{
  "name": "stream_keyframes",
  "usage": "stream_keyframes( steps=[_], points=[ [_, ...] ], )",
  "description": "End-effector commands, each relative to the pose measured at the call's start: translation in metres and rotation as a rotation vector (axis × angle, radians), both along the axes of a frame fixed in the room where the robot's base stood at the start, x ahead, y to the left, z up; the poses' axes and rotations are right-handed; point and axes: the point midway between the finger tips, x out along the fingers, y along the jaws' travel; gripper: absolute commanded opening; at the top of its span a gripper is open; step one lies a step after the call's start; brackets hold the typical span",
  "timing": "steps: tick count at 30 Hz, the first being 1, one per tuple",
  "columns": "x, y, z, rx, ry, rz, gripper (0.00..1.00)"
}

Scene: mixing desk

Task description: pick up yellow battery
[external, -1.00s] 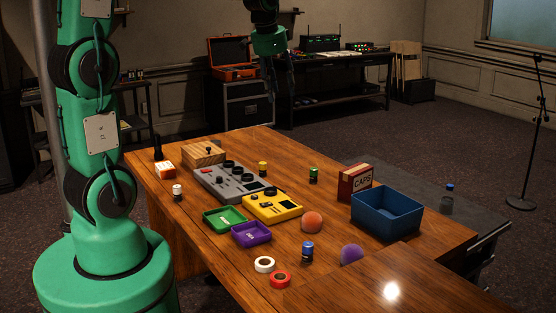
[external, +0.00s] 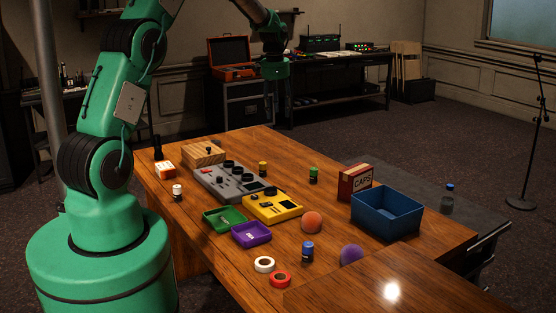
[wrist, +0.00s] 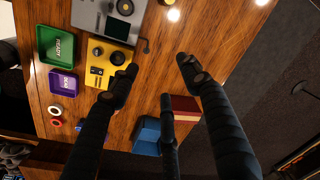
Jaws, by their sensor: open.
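The yellow battery (external: 263,168), a small dark cylinder with a yellow top, stands upright on the wooden desk behind the yellow mixer. My gripper (external: 276,104) hangs above the far side of the desk, apart from the battery, dark against the dark background. In the wrist view my gripper (wrist: 158,72) has its black fingers spread with nothing between them, over bare wood.
A green battery (external: 314,174) stands right of the yellow one. The grey mixer (external: 222,184), yellow mixer (external: 272,207), caps box (external: 355,182) and blue bin (external: 386,217) are nearby. A blue battery (external: 307,252) and orange ball (external: 312,222) stand nearer the front.

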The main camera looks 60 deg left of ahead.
Motion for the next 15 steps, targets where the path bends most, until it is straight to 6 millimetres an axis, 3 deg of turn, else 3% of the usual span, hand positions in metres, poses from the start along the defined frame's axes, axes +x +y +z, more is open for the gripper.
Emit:
stream_keyframes(
  steps=[9, 15],
  points=[
    [0.010, 0.070, -0.070, -0.020, 0.053, -0.059, 0.47],
    [0.010, 0.104, -0.110, -0.033, 0.076, -0.093, 0.47]
  ],
)
